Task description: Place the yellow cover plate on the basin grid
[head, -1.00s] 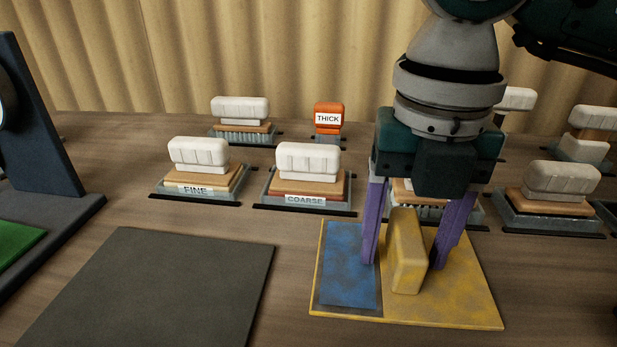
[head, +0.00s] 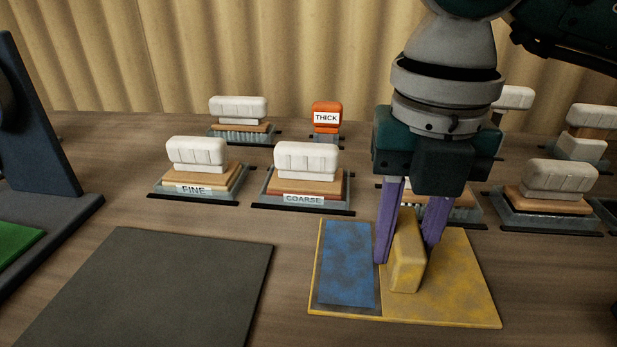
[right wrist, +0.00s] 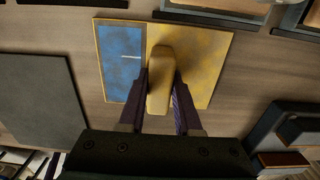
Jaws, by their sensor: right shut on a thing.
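The yellow cover plate (head: 455,285) lies flat on the wooden table, with an upright yellow block handle (head: 408,262) on it and a blue mottled rectangle (head: 347,262) on its left side. My right gripper (head: 407,250) points down over it, its purple fingers shut on the two sides of the handle. The right wrist view also shows the plate (right wrist: 208,60) and the handle between the fingers (right wrist: 161,92). I cannot tell which thing is the basin grid. My left gripper is not in view.
A dark grey flat mat (head: 150,285) lies left of the plate. A dark blue upright stand (head: 38,130) with a green panel (head: 15,245) is at the far left. White-handled blocks labelled FINE (head: 195,165) and COARSE (head: 305,170), and an orange THICK block (head: 327,118), stand behind.

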